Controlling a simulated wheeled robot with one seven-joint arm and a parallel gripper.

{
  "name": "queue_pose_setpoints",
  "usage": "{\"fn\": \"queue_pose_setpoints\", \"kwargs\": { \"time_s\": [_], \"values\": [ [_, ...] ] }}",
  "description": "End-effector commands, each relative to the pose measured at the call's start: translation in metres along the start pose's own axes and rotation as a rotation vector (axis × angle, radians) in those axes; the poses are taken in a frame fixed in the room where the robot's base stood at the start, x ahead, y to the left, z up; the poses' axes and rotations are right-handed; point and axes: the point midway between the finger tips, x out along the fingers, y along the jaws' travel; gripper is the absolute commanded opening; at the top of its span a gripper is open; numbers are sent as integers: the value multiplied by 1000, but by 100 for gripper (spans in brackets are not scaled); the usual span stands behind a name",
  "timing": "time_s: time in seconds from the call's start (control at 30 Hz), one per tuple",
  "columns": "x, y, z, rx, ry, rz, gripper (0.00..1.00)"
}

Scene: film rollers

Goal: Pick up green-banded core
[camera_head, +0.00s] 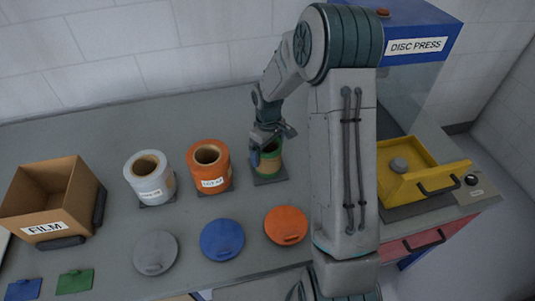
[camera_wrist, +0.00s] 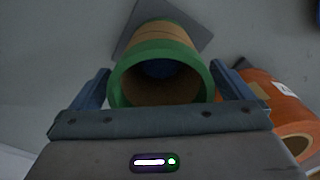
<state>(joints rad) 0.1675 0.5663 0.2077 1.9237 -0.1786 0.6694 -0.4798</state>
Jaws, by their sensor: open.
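The green-banded core (camera_head: 268,158) is a brown cardboard tube with green end bands. It stands upright on a small dark square base plate (camera_head: 270,177) at the back middle of the table. In the wrist view the core (camera_wrist: 160,60) lies between the two blue fingers of my gripper (camera_wrist: 163,88), with its open end facing the camera. My gripper (camera_head: 267,150) is open, with a finger on either side of the core's upper part. I cannot tell whether the fingers touch it. My wrist partly hides the core in the head view.
An orange roll (camera_head: 209,166) stands just left of the core, with a white roll (camera_head: 150,178) beyond it. Grey (camera_head: 155,253), blue (camera_head: 222,239) and orange (camera_head: 286,225) discs lie in front. A FILM box (camera_head: 52,200) is far left, a yellow tray (camera_head: 420,175) right.

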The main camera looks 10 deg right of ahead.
Motion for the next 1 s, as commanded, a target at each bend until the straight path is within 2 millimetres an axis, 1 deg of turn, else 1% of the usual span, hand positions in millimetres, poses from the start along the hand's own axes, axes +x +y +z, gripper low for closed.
{"fn": "queue_pose_setpoints", "kwargs": {
  "time_s": [0.03,0.13,0.33,0.37,0.4,0.47,0.5,0.53,0.83,1.0],
  "values": [
    [5,0,0,0,-2,-1,100],
    [10,0,0,0,-1,0,100],
    [11,0,0,1,0,1,100],
    [11,0,0,1,0,1,97],
    [11,0,0,1,0,1,86],
    [11,0,0,1,0,1,69],
    [11,0,0,1,0,0,58],
    [11,0,0,1,0,1,50],
    [10,0,0,1,1,1,50],
    [3,0,-1,1,3,2,50]
  ]
}}
